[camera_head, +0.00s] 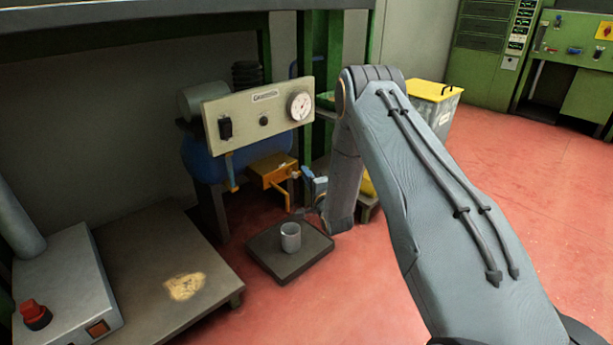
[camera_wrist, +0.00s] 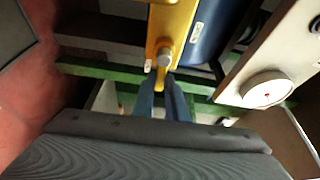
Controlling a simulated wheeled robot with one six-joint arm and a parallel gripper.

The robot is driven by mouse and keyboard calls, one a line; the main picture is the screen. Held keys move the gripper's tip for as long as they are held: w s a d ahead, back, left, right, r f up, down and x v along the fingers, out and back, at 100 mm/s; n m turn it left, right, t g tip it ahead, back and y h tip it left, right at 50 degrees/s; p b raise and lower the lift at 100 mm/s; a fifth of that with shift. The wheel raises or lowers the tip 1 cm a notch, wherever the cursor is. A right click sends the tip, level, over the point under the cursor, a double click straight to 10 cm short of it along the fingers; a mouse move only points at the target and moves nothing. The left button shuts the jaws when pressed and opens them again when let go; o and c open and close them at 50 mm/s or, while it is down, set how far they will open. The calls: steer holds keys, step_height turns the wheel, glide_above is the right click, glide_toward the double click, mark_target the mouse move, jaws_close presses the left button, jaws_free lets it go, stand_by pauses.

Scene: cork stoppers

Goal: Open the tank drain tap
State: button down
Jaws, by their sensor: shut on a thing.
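The blue tank (camera_head: 203,165) sits behind the gauge panel in the head view and shows as a blue curve (camera_wrist: 208,35) in the wrist view. A yellow block (camera_head: 268,168) is in front of it, with a drain tap (camera_head: 296,174) at its right end. In the wrist view the yellow body (camera_wrist: 172,22) runs down to a grey round bolt and a narrow yellow lever (camera_wrist: 160,80). My gripper (camera_head: 312,184) is at the tap. Its two blue-grey fingers (camera_wrist: 164,88) are shut on the lever's end. The fingers partly hide the lever.
A grey cup (camera_head: 291,237) stands on a dark low stand (camera_head: 262,255) below the tap. The cream panel (camera_head: 258,112) with a dial is close above the tap. A low bench (camera_head: 150,262) stands at left. Red floor is open at right.

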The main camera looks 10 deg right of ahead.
steer(key=shift+s+a+r+n+t+y+p, duration=0.1)
steer(key=shift+r+n+t+y+p, duration=0.4)
steer(key=shift+n, duration=0.85)
steer(key=shift+s+a+r+n+t+y+p, duration=0.1)
steer(key=shift+n+t+p, duration=0.2)
steer(key=shift+n+p, duration=0.7)
steer(key=shift+a+r+n+t+y+p, duration=0.1)
steer(key=shift+r+n+t+y+p, duration=0.25)
steer(key=shift+n, duration=1.3)
steer(key=shift+f, duration=0.1)
steer(key=c, duration=1.8)
jaws_free()
steer(key=shift+o, duration=0.2)
steer(key=p+v, duration=0.3)
steer(key=v, duration=0.4)
steer(key=shift+s, duration=0.4)
steer(key=shift+d+f, duration=0.1)
